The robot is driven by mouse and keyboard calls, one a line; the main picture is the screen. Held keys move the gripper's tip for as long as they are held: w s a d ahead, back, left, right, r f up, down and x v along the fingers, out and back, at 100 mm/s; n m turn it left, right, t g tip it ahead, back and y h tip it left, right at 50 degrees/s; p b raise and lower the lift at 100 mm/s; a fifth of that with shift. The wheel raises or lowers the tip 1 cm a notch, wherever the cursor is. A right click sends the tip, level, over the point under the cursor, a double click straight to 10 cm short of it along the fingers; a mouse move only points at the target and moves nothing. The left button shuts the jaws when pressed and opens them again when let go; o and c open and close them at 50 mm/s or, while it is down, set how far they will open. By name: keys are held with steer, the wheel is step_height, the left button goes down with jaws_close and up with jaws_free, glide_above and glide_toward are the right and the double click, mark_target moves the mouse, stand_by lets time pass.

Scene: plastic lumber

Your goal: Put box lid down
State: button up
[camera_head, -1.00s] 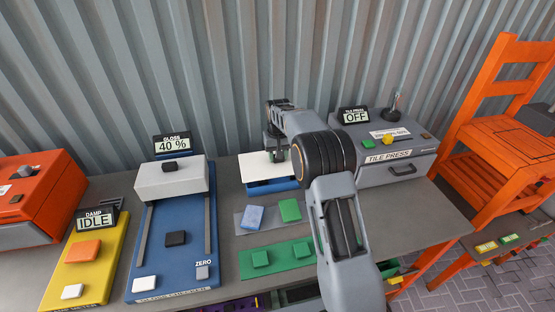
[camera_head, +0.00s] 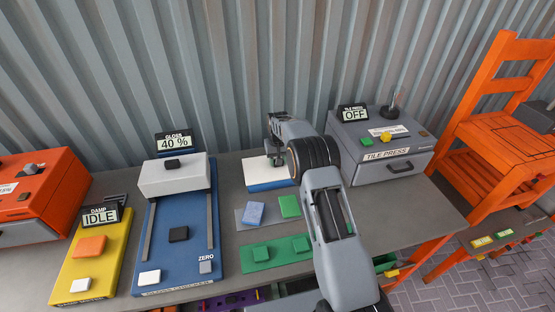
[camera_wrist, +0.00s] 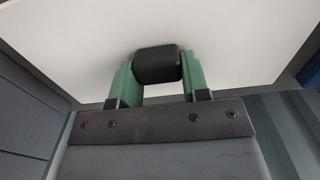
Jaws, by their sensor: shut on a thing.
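The white box lid (camera_head: 258,175) is flat and level at the back of the grey bench, left of the tile press. It lies over a blue box (camera_head: 270,187), of which only a thin front strip shows. Lid and box look close together; I cannot tell whether they touch. My gripper (camera_head: 274,160) is above the lid, shut on its black knob. In the wrist view, the green fingers of my gripper (camera_wrist: 158,75) stand on either side of the dark knob (camera_wrist: 157,66), with the white lid (camera_wrist: 230,40) filling the background. My arm hides the lid's right side.
The grey tile press (camera_head: 380,150) stands close to the right, its display reading OFF. The blue gloss checker (camera_head: 180,240) is to the left. A corrugated wall (camera_head: 230,70) is behind.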

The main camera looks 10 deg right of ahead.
steer(key=shift+f, duration=0.15)
steer(key=o, duration=1.1)
